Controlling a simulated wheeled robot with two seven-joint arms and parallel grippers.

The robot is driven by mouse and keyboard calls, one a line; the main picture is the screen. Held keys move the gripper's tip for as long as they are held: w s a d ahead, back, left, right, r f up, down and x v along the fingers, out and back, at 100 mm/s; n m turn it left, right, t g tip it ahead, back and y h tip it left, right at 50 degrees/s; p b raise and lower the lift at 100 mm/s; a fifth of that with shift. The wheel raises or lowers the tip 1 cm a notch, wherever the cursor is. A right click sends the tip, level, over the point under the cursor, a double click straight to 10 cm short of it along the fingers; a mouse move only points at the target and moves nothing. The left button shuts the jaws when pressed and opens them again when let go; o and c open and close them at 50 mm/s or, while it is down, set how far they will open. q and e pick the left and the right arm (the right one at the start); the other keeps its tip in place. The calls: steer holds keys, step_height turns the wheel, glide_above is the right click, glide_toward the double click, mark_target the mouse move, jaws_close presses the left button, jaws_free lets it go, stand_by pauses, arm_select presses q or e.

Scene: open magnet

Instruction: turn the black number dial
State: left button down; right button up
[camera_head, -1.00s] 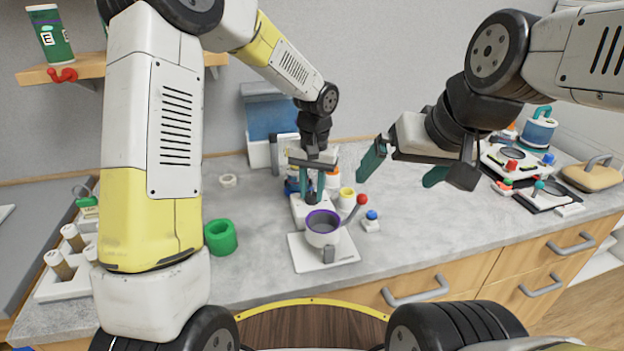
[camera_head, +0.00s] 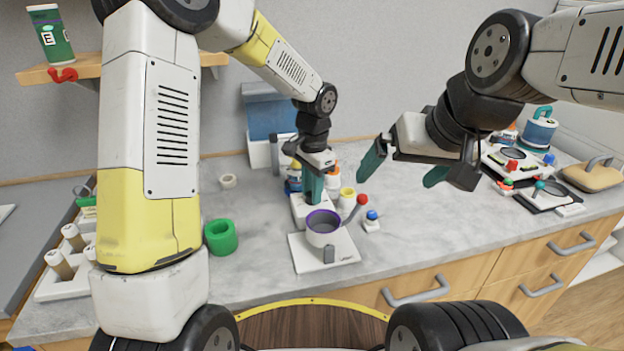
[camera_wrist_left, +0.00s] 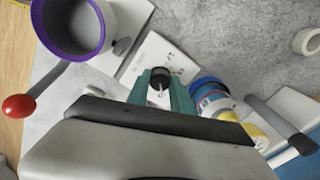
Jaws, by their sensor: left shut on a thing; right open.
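The black number dial (camera_wrist_left: 159,76) with a white pointer line shows in the left wrist view. It sits on a white panel with small dark markings (camera_wrist_left: 150,50). My left gripper (camera_head: 314,190) points down at the white dial box (camera_head: 299,207) in the head view. In the left wrist view its green fingers (camera_wrist_left: 161,88) are shut on the dial, one on each side. The head view hides the dial behind the fingers. My right gripper (camera_head: 405,172) is open and empty, above the counter to the right.
A white cup with a purple rim (camera_head: 323,228) stands on a white base in front of the dial box. A red-knobbed lever (camera_head: 361,201) and a blue button (camera_head: 372,216) are to its right. Bottles and yellow-topped jars (camera_head: 347,196) stand close behind.

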stand_by(0.4)
arm_select(q)
steer(key=c, duration=1.1)
jaws_free()
step_height(320, 180, up, 8)
steer(key=shift+s+d+f, duration=0.1)
steer(key=shift+f, duration=0.05)
